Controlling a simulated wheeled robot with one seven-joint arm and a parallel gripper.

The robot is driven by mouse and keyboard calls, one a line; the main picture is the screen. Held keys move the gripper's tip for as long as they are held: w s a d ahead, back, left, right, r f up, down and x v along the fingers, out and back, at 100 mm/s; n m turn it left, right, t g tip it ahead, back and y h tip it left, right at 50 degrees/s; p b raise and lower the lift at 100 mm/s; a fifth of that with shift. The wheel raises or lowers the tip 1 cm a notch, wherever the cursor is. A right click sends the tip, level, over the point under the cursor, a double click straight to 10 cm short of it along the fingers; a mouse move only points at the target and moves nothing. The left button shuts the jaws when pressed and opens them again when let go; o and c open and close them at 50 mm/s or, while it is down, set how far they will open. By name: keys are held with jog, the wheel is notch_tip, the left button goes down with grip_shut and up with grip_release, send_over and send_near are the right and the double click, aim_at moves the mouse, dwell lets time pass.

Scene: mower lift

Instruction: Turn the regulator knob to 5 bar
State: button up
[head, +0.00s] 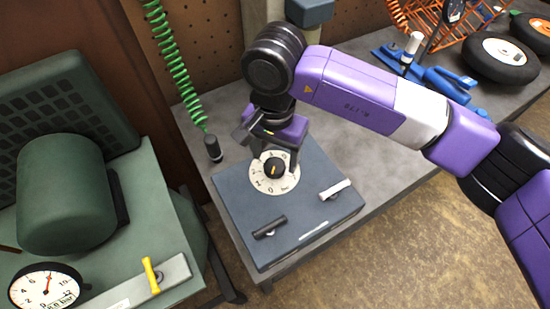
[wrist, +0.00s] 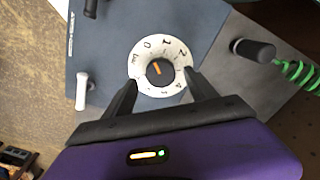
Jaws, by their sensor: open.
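A dark round knob (head: 273,168) with an orange mark sits in a white numbered dial (head: 265,186) on a blue-grey panel (head: 232,190). In the wrist view the knob (wrist: 160,72) is in the middle of the dial (wrist: 160,49), where 0, 1, 2 and 4 can be read. The mark lies diagonally; the exact number it points at cannot be told. My gripper (head: 279,165) is over the dial, open and pointing down. In the wrist view its fingertips (wrist: 160,84) are on either side of the knob, apart from it, over the dial's edge.
A black lever (head: 269,227) and a white lever (head: 334,190) are on the panel. At left, a green compressor (head: 65,195) has a bar gauge (head: 44,287), needle near 6, and a yellow lever (head: 151,276). A green coiled hose (head: 172,60) hangs behind. Tools and wheels lie back right.

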aim_at(274, 168)
jog(key=shift+f, duration=1.35)
jog(key=c, duration=1.3)
jog(key=shift+c, duration=0.2)
